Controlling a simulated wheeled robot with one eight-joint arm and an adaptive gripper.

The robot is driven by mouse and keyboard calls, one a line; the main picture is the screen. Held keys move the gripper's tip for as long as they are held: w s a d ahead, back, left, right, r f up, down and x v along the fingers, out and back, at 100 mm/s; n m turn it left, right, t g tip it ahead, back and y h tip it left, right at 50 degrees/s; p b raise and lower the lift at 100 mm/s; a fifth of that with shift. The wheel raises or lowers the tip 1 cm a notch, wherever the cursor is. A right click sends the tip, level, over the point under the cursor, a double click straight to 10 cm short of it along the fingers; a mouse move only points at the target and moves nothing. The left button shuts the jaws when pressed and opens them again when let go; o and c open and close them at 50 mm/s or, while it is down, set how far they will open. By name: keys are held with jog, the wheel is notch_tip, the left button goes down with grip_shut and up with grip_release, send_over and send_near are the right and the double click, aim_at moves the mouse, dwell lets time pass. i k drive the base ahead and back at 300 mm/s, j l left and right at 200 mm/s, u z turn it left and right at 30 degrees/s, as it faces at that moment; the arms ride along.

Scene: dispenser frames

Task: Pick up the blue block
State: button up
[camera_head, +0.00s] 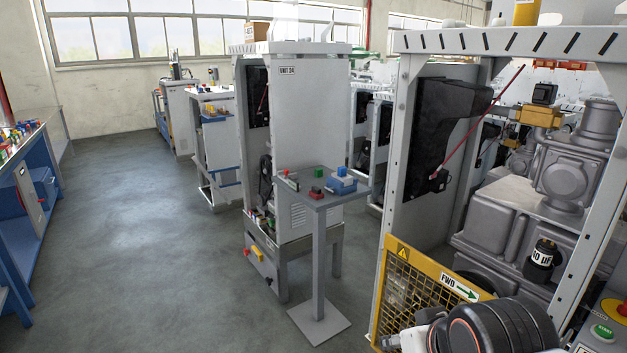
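A small blue block (341,171) shows on the small grey pedestal table (318,202) in the middle of the head view. It appears to sit on top of a larger blue box-like piece (342,186) near the table's right side. Dark rounded links of my arm show at the bottom right, well apart from the table. I cannot make out any gripper fingers in this view.
A green block (319,172) and a red piece (315,191) lie on the same table. A tall grey frame (306,140) stands right behind it. A yellow guard (412,295) and machine frame stand at the right. The floor (160,240) at left is clear.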

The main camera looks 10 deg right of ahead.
aim_at(342, 170)
jog(key=i+j+z, duration=0.1)
jog(key=i+z, duration=0.1)
jog(key=z, duration=0.4)
jog(key=i+j+z, duration=0.15)
jog(key=z, duration=0.15)
jog(key=i+j+z, duration=0.1)
jog(key=j+z, duration=0.2)
jog(key=i+j+z, duration=0.1)
jog(key=j+z, duration=0.2)
jog(key=j, duration=0.15)
jog(key=j+z, duration=0.3)
jog(key=i+j, duration=0.1)
jog(key=j, duration=0.35)
jog(key=i+j, duration=0.1)
jog(key=j, duration=0.4)
jog(key=i+j+z, duration=0.1)
jog(key=j, duration=0.35)
jog(key=i+j, duration=0.1)
jog(key=j, duration=0.35)
jog(key=i, duration=0.3)
